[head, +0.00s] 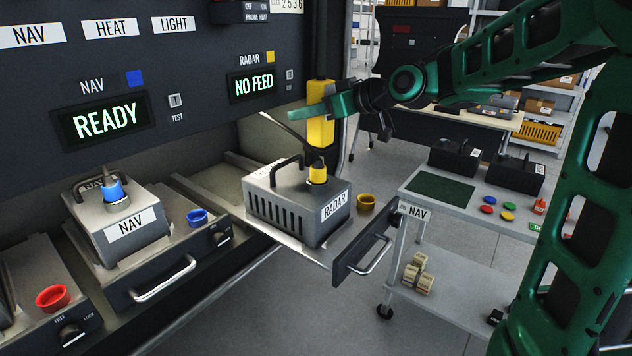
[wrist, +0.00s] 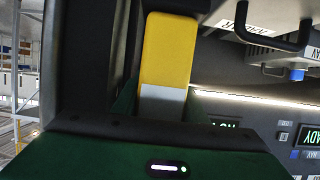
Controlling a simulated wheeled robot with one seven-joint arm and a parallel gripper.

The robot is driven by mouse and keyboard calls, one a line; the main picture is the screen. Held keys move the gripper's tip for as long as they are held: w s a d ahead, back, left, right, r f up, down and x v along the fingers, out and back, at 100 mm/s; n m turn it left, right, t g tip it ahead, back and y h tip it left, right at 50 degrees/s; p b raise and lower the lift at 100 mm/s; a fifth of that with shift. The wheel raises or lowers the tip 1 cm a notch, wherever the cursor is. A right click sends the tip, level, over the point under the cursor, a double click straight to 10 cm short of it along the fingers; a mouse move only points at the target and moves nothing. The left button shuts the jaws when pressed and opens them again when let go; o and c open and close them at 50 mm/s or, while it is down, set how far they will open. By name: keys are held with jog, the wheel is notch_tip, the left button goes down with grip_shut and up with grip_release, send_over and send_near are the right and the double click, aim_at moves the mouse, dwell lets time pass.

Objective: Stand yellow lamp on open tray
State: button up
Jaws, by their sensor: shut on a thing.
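The yellow lamp (head: 321,128) is an upright yellow block beside the dark post at the right end of the console. My gripper (head: 308,113) is shut on it, with a green finger across its front. In the wrist view the yellow lamp (wrist: 167,45) shows a pale lower band between the jaws of my gripper (wrist: 165,108). Whether it touches the post is not clear. The open tray (head: 310,252) is pulled out below the lamp. It carries the grey RADAR box (head: 290,208), with a yellow plug (head: 318,173) on top, and a yellow cup (head: 366,203) near its front.
The tray's front panel has a handle (head: 377,255). Left of it stands the NAV box (head: 120,220) with a blue plug, near a blue cup (head: 197,217). A cart (head: 425,255) with black cases and coloured caps stands right. The console reads NO FEED (head: 253,84) under RADAR.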

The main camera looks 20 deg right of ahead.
aim_at(308, 136)
jog(key=f, duration=0.6)
jog(key=shift+w+f, duration=0.2)
jog(key=shift+f, duration=2.25)
jog(key=o, duration=1.3)
jog(key=v, duration=1.2)
